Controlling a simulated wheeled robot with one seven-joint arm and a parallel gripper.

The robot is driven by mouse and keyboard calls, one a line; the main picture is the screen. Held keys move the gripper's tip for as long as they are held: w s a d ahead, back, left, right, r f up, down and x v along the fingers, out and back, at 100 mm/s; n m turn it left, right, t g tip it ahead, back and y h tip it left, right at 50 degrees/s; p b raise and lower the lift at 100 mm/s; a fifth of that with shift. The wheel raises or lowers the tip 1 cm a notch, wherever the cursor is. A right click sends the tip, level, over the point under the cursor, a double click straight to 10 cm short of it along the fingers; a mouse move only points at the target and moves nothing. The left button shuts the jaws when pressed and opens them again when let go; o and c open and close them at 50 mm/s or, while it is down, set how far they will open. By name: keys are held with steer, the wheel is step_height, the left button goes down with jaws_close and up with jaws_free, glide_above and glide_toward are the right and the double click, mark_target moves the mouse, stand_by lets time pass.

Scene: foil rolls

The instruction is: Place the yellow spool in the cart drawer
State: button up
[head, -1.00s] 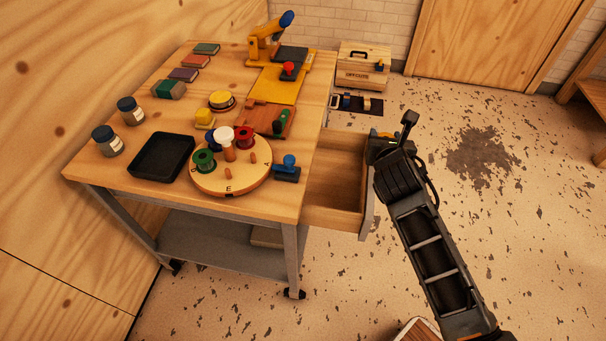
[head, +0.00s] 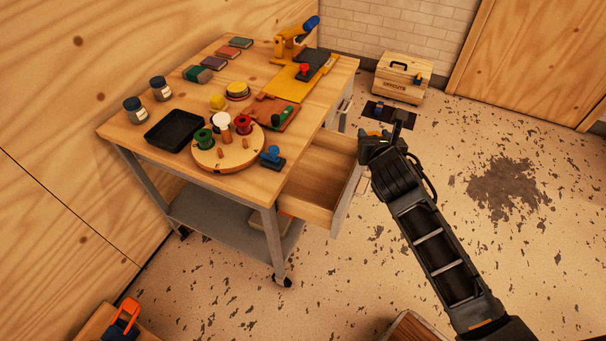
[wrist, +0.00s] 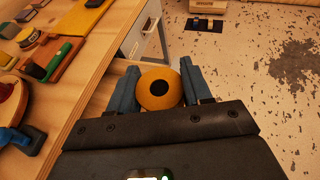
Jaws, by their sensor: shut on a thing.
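The yellow spool (wrist: 159,87), an orange-yellow round piece with a dark centre hole, sits between the blue-grey fingers of my gripper (wrist: 162,88) in the wrist view. The fingers are shut on it from both sides. In the head view my gripper (head: 372,137) is by the far outer end of the open drawer, and the spool is mostly hidden there. The cart drawer (head: 322,182) is pulled out from the right side of the cart (head: 250,184). Its wooden inside looks empty where visible. The drawer's far corner is partly covered by my gripper.
The cart top holds a round wooden spool holder (head: 228,160) with green, white and red spools, a black tray (head: 174,130), a blue-handled stamp (head: 272,157) and jars. A wooden box (head: 402,80) and dark mat (head: 388,113) are on the floor beyond. Floor at right is clear.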

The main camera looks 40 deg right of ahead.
steer(key=shift+w+a+f+b, duration=0.8)
steer(key=shift+w+a+f, duration=0.1)
steer(key=shift+w+f, duration=0.85)
steer(key=shift+w+a+f+b, duration=0.9)
steer(key=shift+w+f, duration=0.8)
steer(key=shift+f, duration=0.2)
steer(key=shift+w+a+f+b, duration=0.75)
steer(key=shift+w+a+f, duration=0.2)
steer(key=shift+w+f, duration=0.8)
steer(key=shift+f, duration=0.45)
steer(key=shift+f, duration=0.2)
steer(key=o, duration=1)
